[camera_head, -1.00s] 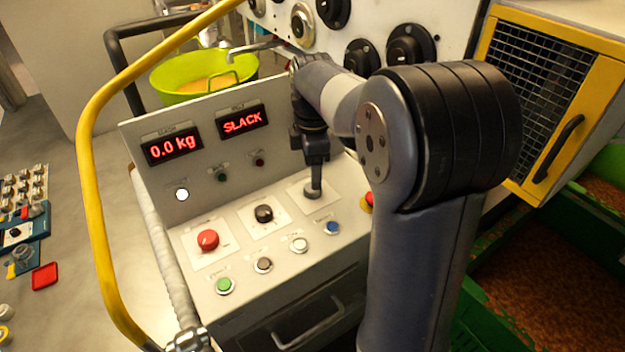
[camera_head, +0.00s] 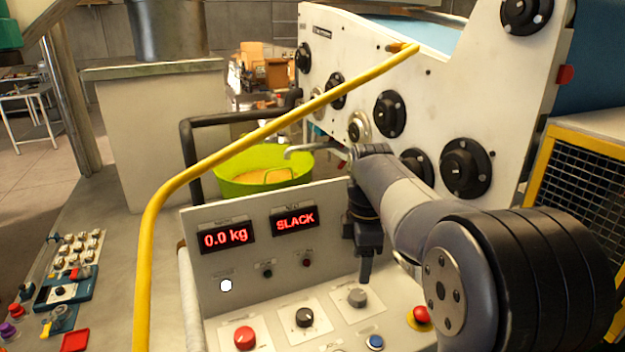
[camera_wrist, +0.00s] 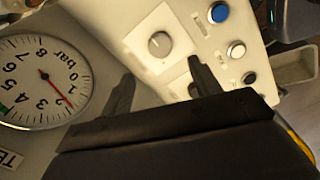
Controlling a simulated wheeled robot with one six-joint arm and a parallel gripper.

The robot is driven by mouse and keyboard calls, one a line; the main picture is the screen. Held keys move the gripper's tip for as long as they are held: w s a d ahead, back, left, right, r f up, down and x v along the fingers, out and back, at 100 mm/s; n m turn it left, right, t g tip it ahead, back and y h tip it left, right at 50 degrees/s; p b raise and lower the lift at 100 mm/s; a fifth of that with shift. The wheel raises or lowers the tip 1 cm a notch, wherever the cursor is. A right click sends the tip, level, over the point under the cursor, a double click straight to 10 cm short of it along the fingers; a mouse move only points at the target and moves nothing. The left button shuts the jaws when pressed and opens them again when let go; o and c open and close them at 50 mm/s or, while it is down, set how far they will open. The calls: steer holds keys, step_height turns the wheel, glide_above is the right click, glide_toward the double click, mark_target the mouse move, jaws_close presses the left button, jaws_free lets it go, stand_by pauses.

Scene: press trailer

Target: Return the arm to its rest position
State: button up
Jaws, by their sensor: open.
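My gripper (camera_head: 366,270) points down over the control panel (camera_head: 290,330), close behind the grey knob (camera_head: 357,297). In the wrist view its two dark fingers (camera_wrist: 160,88) stand apart with nothing between them. The grey knob (camera_wrist: 160,44) lies beyond the fingertips there, and I see no grip on it. My arm (camera_head: 400,200) is bent, reaching from the lower right toward the panel.
A yellow rail (camera_head: 150,230) curves along the left. A red knob (camera_head: 244,338), black knob (camera_head: 304,317) and emergency stop (camera_head: 420,316) stand nearby. A pressure gauge (camera_wrist: 45,80) is beside the fingers.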

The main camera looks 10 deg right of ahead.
mark_target(358, 294)
step_height(358, 294, down, 9)
steer(key=shift+p, duration=0.35)
